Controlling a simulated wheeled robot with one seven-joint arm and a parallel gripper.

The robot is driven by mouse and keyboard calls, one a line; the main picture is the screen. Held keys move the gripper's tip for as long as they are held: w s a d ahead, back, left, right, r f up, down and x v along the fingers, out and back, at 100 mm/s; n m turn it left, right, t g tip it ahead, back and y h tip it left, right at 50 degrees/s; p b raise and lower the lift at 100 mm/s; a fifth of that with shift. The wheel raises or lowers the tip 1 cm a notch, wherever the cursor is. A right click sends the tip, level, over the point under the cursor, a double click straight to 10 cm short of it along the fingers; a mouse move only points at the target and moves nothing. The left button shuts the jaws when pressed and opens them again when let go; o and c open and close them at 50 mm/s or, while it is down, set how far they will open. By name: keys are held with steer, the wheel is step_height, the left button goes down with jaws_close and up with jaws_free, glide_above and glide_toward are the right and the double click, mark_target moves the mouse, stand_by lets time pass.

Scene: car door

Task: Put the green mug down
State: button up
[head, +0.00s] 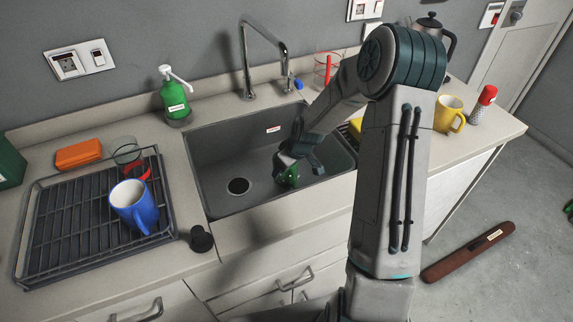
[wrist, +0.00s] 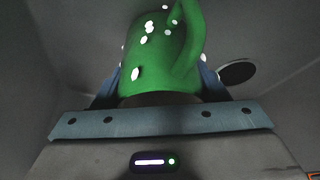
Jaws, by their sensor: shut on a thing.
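The green mug (head: 288,175) is inside the dark grey sink (head: 225,155) in the head view, in the right half of the basin. It is green with white spots. My gripper (head: 287,164) reaches down over the sink and is shut on the mug. In the wrist view the green mug (wrist: 160,58) fills the upper middle, with its handle on the right side. I cannot tell whether the mug touches the sink floor. The drain (head: 239,186) is to the left of the mug.
A drying rack (head: 40,245) with a blue mug (head: 134,205) stands left of the sink. A black stopper (head: 201,239) lies at the sink's front left. A faucet (head: 245,60) and green soap bottle (head: 173,98) stand behind. A yellow mug (head: 448,115) stands right.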

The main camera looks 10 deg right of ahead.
steer(key=shift+f, duration=0.1)
steer(key=o, duration=1.3)
steer(key=shift+c, duration=0.2)
steer(key=shift+d+r, duration=0.1)
steer(key=shift+r, duration=0.4)
steer(key=v, duration=1.1)
steer(key=s+a+r+m+h, duration=0.1)
steer(key=s+r, duration=0.3)
steer(key=s, duration=0.4)
steer(key=s+r+m, duration=0.3)
steer(key=s+r, duration=0.1)
steer(key=s, duration=0.4)
steer(key=s+a+r+m+g+h, duration=0.1)
steer(key=s+r+m, duration=0.2)
steer(key=s, duration=0.6)
steer(key=shift+a+r+h, duration=0.3)
steer(key=shift+r, duration=0.3)
